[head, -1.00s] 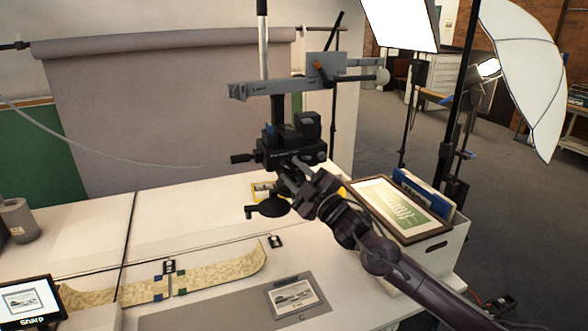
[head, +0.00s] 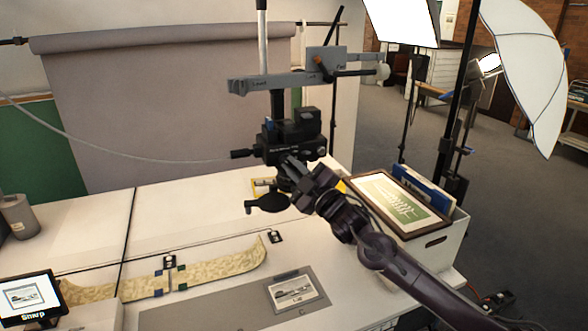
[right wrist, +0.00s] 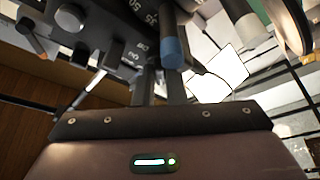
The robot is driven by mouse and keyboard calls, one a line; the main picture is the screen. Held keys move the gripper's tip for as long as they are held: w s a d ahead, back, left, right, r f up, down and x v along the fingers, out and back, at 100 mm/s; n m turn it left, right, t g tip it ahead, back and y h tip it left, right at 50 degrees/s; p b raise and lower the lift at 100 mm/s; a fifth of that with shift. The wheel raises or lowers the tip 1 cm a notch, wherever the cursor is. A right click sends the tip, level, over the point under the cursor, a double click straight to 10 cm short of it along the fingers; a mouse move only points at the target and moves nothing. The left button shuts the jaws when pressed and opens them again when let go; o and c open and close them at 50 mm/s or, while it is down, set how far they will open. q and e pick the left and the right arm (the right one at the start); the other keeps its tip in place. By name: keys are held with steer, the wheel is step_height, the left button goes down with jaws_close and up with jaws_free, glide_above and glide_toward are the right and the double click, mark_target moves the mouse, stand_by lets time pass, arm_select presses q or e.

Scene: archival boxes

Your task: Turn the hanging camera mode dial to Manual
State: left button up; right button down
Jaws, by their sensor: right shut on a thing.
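The black camera (head: 292,138) hangs at the end of a grey horizontal arm (head: 275,83) above the table. It also shows close up in the right wrist view (right wrist: 100,40), with pale figures on its dark face. My right gripper (head: 287,170) is up against the underside of the camera. In the right wrist view its two fingers (right wrist: 159,75) reach up to a part with pale markings and are shut on it, which looks like the mode dial (right wrist: 142,10). The dial's pointer and setting cannot be read. My left gripper is not in view.
A black lever with a round pad (head: 268,203) hangs beside my right gripper. A white box (head: 440,250) with a framed print stands at the right. The back of the table is mostly clear.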

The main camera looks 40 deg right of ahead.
steer(key=m+h, duration=0.1)
steer(key=m, duration=0.1)
steer(key=m+b, duration=0.1)
steer(key=m, duration=0.1)
steer(key=m+t+h+b, duration=0.1)
steer(key=shift+a+f+m+h, duration=0.15)
steer(key=shift+f+m+h, duration=0.15)
steer(key=shift+m, duration=0.1)
steer(key=m+h, duration=0.2)
steer(key=m, duration=0.1)
steer(key=m+h+b, duration=0.1)
steer(key=m, duration=0.3)
steer(key=shift+a+h, duration=0.2)
steer(key=shift+h, duration=0.2)
steer(key=shift+r+m+b, duration=0.1)
steer(key=shift+m+b, duration=0.2)
steer(key=shift+m, duration=0.1)
steer(key=c, duration=1.5)
jaws_free()
steer(key=b+v, duration=0.3)
steer(key=v, duration=0.4)
steer(key=shift+s+a+b, duration=0.15)
steer(key=shift+s+b, duration=0.15)
steer(key=shift+b, duration=0.05)
